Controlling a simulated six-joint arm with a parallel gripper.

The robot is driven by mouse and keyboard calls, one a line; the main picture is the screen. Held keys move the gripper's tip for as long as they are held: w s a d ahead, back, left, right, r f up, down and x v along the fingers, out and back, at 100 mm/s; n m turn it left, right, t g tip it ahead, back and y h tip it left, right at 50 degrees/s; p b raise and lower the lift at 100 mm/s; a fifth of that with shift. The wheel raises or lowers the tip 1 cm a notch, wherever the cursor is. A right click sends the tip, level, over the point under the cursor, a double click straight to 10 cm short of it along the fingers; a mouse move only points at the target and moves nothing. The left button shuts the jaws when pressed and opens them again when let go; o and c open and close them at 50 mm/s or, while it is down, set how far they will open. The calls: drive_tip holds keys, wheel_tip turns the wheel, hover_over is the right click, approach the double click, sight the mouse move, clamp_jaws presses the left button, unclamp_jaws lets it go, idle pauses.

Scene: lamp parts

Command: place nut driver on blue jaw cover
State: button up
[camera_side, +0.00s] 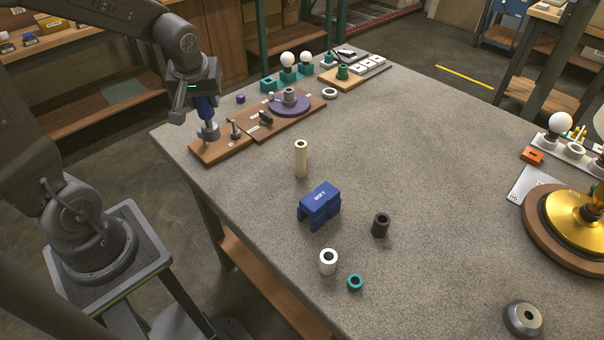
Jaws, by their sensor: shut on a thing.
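The blue jaw cover (320,203), with white lettering on top, stands on the near middle of the grey table. My gripper (196,100) is at the table's far left corner, well apart from the cover. It is shut on the nut driver (206,109), which has a blue handle and is upright. The driver's lower end is at a grey metal piece on the wooden board (215,148). I cannot tell whether it rests in that piece or is just above it. The gripper's fingers partly hide the handle.
A cream tube (301,158) stands between the board and the cover. A black sleeve (381,225), white sleeve (328,262) and teal ring (355,282) stand near the cover. A purple disc (289,106) sits on a second board. A gold lamp base (577,225) is at right. Mid-table is clear.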

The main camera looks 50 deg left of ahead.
drive_tip(key=w+d+r+m+t+h, duration=0.1)
drive_tip(key=w+d+r+m+h, duration=0.1)
drive_tip(key=d+m, duration=0.5)
drive_tip(key=shift+w+d+r+m+t+h, duration=0.35)
drive_tip(key=shift+w+m+h, duration=0.25)
drive_tip(key=shift+w+m, duration=0.35)
drive_tip(key=w+d+r+m+h, duration=0.1)
drive_tip(key=d+m, duration=0.1)
drive_tip(key=m, duration=0.1)
drive_tip(key=d+r+m+g+h, duration=0.1)
drive_tip(key=d+m, duration=0.2)
drive_tip(key=w+d+r+m+h, duration=0.1)
drive_tip(key=d+r+m, duration=0.1)
drive_tip(key=d+m, duration=0.1)
drive_tip(key=shift+w+d+m+h, duration=0.25)
drive_tip(key=shift+w+m+h, duration=0.05)
drive_tip(key=shift+m, duration=0.05)
drive_tip(key=shift+d+f+g, duration=0.1)
drive_tip(key=shift+d+g, duration=0.15)
drive_tip(key=shift+d, duration=0.1)
drive_tip(key=d+f, duration=0.2)
drive_tip(key=d, duration=0.1)
drive_tip(key=w+d+f, duration=0.1)
drive_tip(key=d+f, duration=0.1)
drive_tip(key=d, duration=0.2)
drive_tip(key=d+f, duration=0.2)
drive_tip(key=d, duration=0.2)
drive_tip(key=shift+w+f, duration=0.25)
drive_tip(key=shift+f, duration=2.1)
drive_tip(key=shift+f, duration=0.15)
